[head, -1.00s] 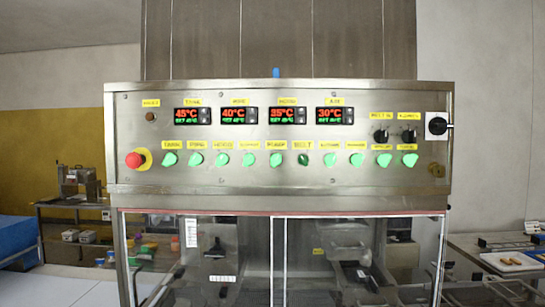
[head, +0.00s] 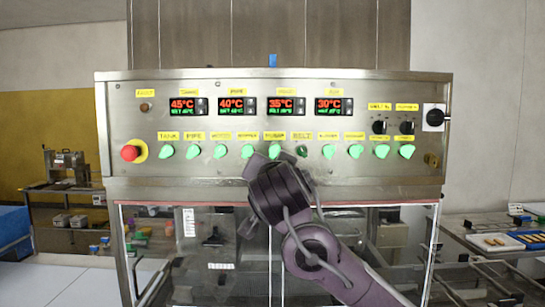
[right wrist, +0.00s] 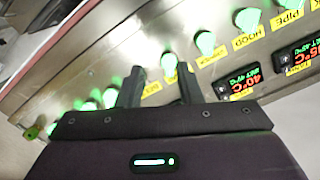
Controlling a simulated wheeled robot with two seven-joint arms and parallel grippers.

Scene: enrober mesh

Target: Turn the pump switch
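The pump switch (head: 275,152) is a lit green knob in the lower row of the steel control panel (head: 230,185), under a yellow label. My right gripper (head: 262,163) is at the panel face, just below and left of this knob in the head view. In the right wrist view, its two dark fingers (right wrist: 162,70) are apart, with a glowing green knob (right wrist: 169,62) between the tips, apparently the pump switch. I cannot tell whether the fingers touch it. My left gripper is not in view.
Similar green knobs sit close on both sides, including the darker belt knob (head: 302,152). A red emergency button (head: 130,153) is at the left end. Four displays are above the row. Two black knobs and a black rotary switch (head: 435,117) are at the right.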

